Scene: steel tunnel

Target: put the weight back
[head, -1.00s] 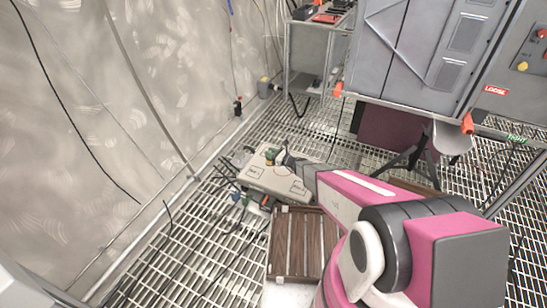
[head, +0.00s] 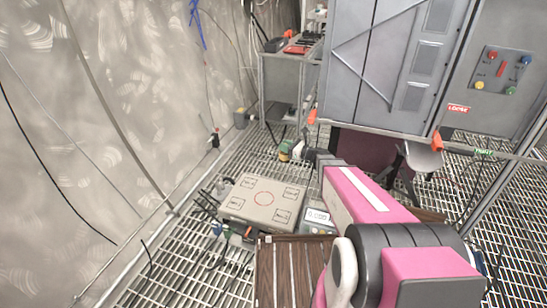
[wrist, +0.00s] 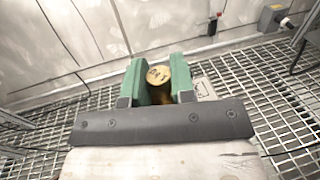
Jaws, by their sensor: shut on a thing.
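My gripper (wrist: 160,84) has green finger pads shut on a brass-coloured weight (wrist: 157,75), whose round top faces the wrist camera with faint marks too blurred to read. In the head view my gripper (head: 291,151) is up beyond the far side of a beige flat case (head: 235,207). The case has a red circle in the middle of its top and several small labelled outlines near its corners. No weight shows standing on its top. A scale with a lit display (head: 318,216) sits at the case's right, partly hidden by my arm.
A brown slatted wooden pallet (head: 285,270) lies in front of the case. Loose cables lie at its left on the grated floor (head: 190,255). A grey cabinet (head: 400,60) and a metal shelf cart (head: 285,85) stand at the back. The curved wall is at the left.

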